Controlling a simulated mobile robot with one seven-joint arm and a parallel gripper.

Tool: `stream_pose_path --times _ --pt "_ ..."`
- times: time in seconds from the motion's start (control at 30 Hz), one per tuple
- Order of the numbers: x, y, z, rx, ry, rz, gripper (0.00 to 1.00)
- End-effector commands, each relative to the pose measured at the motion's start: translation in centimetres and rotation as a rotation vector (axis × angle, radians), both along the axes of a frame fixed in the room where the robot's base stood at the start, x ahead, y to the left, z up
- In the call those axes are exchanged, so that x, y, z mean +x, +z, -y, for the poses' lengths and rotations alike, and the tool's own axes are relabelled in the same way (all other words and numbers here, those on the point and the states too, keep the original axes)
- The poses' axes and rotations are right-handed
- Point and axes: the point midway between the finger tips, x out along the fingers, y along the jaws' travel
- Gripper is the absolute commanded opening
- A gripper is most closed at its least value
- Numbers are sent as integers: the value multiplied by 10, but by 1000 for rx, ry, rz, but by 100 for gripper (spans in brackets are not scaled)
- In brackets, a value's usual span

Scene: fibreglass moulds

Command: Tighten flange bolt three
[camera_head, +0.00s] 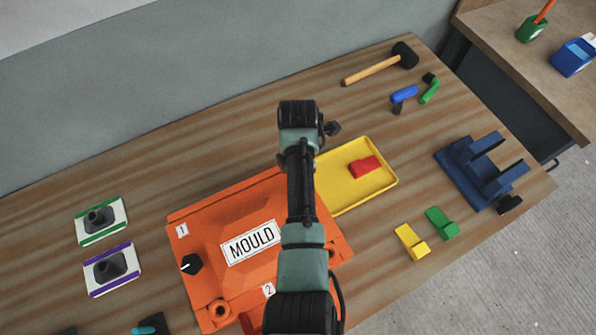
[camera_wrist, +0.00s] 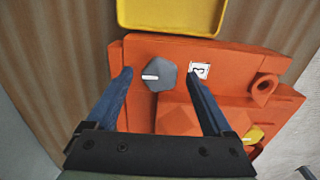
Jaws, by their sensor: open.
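The orange mould (camera_head: 205,240) lies on the bench with a MOULD label, partly hidden behind my arm. In the wrist view, a dark grey faceted bolt knob (camera_wrist: 160,76) sits on the orange flange (camera_wrist: 222,55). Its white line points left. Beside it is a small white label (camera_wrist: 200,71) with a sideways mark that looks like a 3. My gripper (camera_wrist: 160,73) is open, with one blue finger on each side of the knob and visible gaps. Its height above the flange is unclear. Another black bolt knob (camera_head: 191,264) sits by label 1. My fingers are hidden in the head view.
A yellow tray (camera_head: 335,203) with a red piece (camera_head: 365,167) lies beside the mould. A blue stand (camera_head: 470,175), green and yellow clips (camera_head: 411,241) and a hammer (camera_head: 385,62) lie to the right. Two cards with dark parts lie left. The bench behind the mould is clear.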

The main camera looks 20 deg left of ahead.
Motion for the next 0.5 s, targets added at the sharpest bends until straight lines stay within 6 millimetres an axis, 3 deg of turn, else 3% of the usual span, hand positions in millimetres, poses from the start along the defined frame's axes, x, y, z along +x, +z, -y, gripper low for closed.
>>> stream_pose_path --times 0.27,0.5 --pt "0 -2 0 0 0 0 86" --pt "0 -1 0 0 -1 0 43"
